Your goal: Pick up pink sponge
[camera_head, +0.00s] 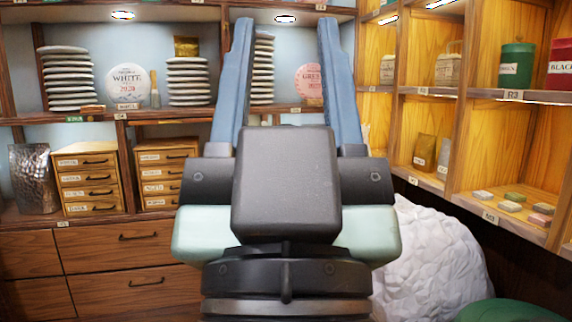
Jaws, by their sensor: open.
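Several small sponge-like blocks lie on the lower right wooden shelf, behind the label M3. The pink block (541,219), which looks like the pink sponge, is at the shelf's right front. A paler pinkish block (544,208) lies close behind it. A green block (515,197) and beige blocks (483,195) lie to the left. My gripper (282,22) is in the middle of the view with its two blue fingers spread wide and pointing up. It is empty and well to the left of the pink block.
A white crumpled mound (430,262) and a green rounded object (516,310) stand below the right shelf. Stacked tea cakes (68,80) and small drawer boxes (88,180) fill the back shelves. Upright dividers (463,125) separate the right shelf's compartments.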

